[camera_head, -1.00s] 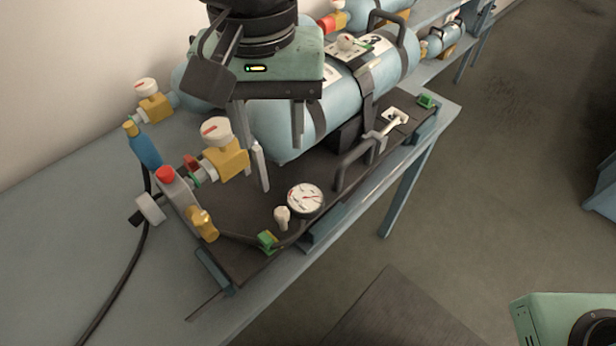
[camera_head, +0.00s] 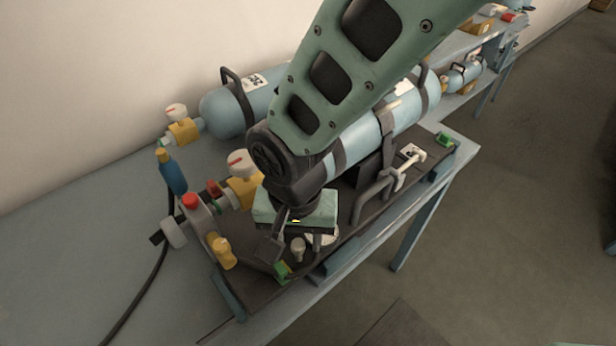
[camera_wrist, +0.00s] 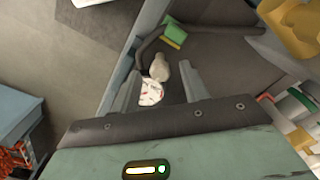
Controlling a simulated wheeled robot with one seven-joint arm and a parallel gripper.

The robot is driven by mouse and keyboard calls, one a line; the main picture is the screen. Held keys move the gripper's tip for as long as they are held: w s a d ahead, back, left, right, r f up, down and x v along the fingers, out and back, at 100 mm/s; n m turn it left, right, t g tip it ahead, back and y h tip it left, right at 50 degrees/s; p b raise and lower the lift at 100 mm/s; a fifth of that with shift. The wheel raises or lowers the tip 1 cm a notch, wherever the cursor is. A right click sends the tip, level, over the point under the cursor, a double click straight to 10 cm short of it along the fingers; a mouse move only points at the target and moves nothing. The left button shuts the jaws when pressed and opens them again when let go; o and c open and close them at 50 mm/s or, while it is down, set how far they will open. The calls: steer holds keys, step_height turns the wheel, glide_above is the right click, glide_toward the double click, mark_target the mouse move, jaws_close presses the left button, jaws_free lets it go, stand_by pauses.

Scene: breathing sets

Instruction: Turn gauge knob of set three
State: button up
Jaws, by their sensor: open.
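The gauge knob (camera_head: 298,248) is a small cream knob beside a round white-faced gauge (camera_head: 322,238) on the dark base plate of the nearest breathing set. My gripper (camera_head: 302,236) is over the gauge and partly hides it. In the wrist view the gauge (camera_wrist: 151,92) lies between the two open fingers, and the cream knob (camera_wrist: 159,68) shows just beyond it, near the fingertips. My gripper (camera_wrist: 160,74) is open and holds nothing. I cannot tell its exact height above the knob. The set's number is not readable.
A green clip (camera_head: 283,270) sits close to the knob, with a dark hose alongside. Yellow valve fittings (camera_head: 240,190) and a red-capped grey block (camera_head: 198,215) stand to the left. A dark handle (camera_head: 372,198) rises to the right. Open floor (camera_head: 500,200) lies beyond the bench edge.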

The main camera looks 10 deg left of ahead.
steer(key=shift+f, duration=0.15)
steer(key=shift+c, duration=0.4)
jaws_close()
